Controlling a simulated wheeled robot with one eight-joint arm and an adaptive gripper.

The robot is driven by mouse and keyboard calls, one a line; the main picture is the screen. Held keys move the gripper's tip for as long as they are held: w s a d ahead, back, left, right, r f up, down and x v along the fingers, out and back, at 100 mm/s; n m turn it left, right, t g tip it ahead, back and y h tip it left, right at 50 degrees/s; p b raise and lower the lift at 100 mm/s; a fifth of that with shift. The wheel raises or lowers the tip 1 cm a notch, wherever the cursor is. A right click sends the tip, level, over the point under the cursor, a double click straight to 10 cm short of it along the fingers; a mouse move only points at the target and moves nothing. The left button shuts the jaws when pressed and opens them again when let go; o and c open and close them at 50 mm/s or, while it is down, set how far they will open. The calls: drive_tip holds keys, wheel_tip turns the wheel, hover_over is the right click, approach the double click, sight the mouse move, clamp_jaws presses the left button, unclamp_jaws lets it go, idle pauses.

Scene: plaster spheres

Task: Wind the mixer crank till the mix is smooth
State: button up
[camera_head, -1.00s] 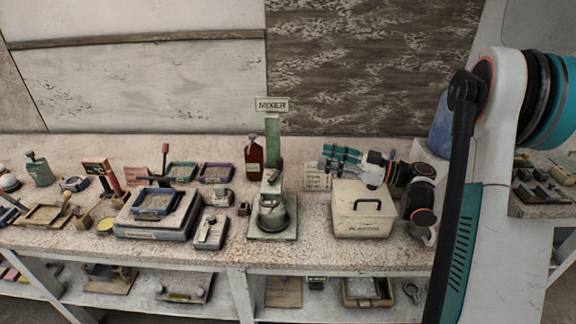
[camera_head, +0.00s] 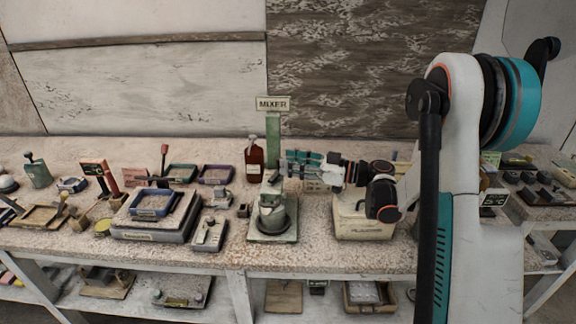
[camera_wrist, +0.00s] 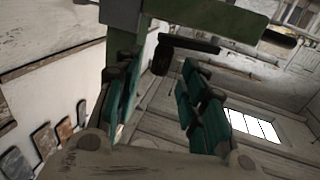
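The mixer stands at the middle of the bench under a sign reading MIXER (camera_head: 272,104), with a green post (camera_head: 273,138) and a grey bowl (camera_head: 272,214) on a square base. The mix inside the bowl cannot be made out. My gripper (camera_head: 288,164) is just right of the mixer's upper part, its teal fingers pointing left. In the wrist view my gripper (camera_wrist: 160,78) is open, with a clear gap between the fingers. A dark bar, apparently the crank handle (camera_wrist: 190,44), shows beyond the fingertips, near a green mixer part (camera_wrist: 225,20). Contact with it is not visible.
A brown bottle (camera_head: 254,161) stands just behind and left of the mixer. A cream plaster box (camera_head: 364,225) stands right of it, below my arm. A grey scale (camera_head: 150,228) with a blue tray (camera_head: 154,204) and several small items fill the left side.

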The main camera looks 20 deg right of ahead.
drive_tip(key=shift+x, duration=0.75)
drive_tip(key=shift+c, duration=0.5)
clamp_jaws()
drive_tip(key=shift+w+a+n+g+y, duration=0.15)
drive_tip(key=shift+w+n+g+y, duration=0.15)
drive_tip(key=shift+n+g, duration=0.3)
drive_tip(key=shift+w+a+n+g+y, duration=0.15)
drive_tip(key=shift+n+g+y, duration=0.3)
drive_tip(key=shift+g, duration=0.35)
drive_tip(key=shift+w+a+n+g+y, duration=0.15)
drive_tip(key=shift+w+n+g+y, duration=0.2)
drive_tip(key=shift+g, duration=0.35)
drive_tip(key=shift+s, duration=0.1)
drive_tip(key=shift+o, duration=0.5)
unclamp_jaws()
